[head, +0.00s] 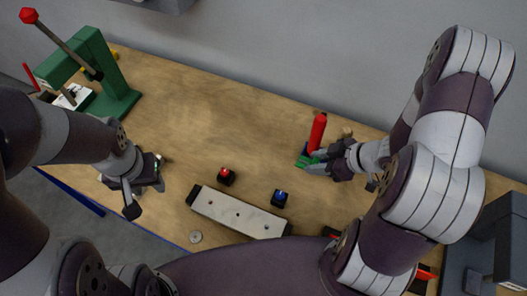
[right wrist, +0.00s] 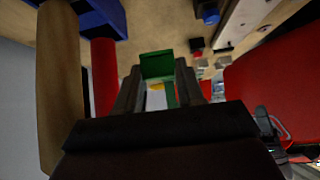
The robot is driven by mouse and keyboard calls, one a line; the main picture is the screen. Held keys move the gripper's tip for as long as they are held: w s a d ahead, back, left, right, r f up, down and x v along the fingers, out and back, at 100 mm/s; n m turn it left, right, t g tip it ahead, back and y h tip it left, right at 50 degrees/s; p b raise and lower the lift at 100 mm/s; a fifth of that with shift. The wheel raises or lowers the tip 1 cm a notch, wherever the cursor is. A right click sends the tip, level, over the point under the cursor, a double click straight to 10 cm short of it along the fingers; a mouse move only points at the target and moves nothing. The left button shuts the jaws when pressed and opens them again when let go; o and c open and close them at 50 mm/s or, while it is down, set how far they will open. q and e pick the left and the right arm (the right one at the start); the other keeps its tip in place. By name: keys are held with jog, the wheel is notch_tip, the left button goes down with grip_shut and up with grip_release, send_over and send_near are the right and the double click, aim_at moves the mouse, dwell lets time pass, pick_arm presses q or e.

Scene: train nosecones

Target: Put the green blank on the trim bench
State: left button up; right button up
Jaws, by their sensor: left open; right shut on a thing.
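The green blank (head: 306,162) shows at the tips of my right gripper (head: 320,159), beside the red cylinder. In the right wrist view the green blank (right wrist: 157,65) sits between the fingertips, and my right gripper (right wrist: 160,85) is shut on it. I cannot tell from the head view whether the blank touches the wooden bench top (head: 195,110). My left gripper (head: 143,190) is open over the left front part of the bench. No part is labelled as the trim bench, so I cannot tell which surface it is.
A red cylinder (head: 317,131) and a wooden handle (head: 347,132) stand close to my right gripper. A pale bar (head: 238,212) lies in front, near two dark pieces, one red-topped (head: 226,176), one blue-topped (head: 279,197). A green press (head: 110,80) stands far left. The middle back is clear.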

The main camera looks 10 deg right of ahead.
jog(key=shift+n, duration=0.3)
jog(key=w+a+f, duration=0.1)
jog(key=a+f, duration=0.1)
jog(key=a, duration=0.1)
jog(key=w+a+f, duration=0.2)
jog(key=a, duration=0.1)
jog(key=w+a+f, duration=0.2)
jog(key=a, duration=0.1)
jog(key=shift+a+f, duration=0.2)
jog(key=shift+w+a+f, duration=0.1)
jog(key=shift+f, duration=0.25)
jog(key=f, duration=0.2)
jog(key=shift+s+f, duration=0.25)
jog(key=shift+f, duration=0.4)
pick_arm(q)
jog(key=shift+s+d+r, duration=0.1)
jog(key=shift+s+r, duration=0.2)
pick_arm(e)
jog(key=shift+w+f, duration=0.1)
jog(key=shift+w, duration=0.1)
pick_arm(q)
jog(key=shift+f, duration=0.1)
pick_arm(e)
jog(key=o, duration=1)
jog(key=shift+s, duration=0.15)
pick_arm(q)
jog(key=shift+s, duration=0.1)
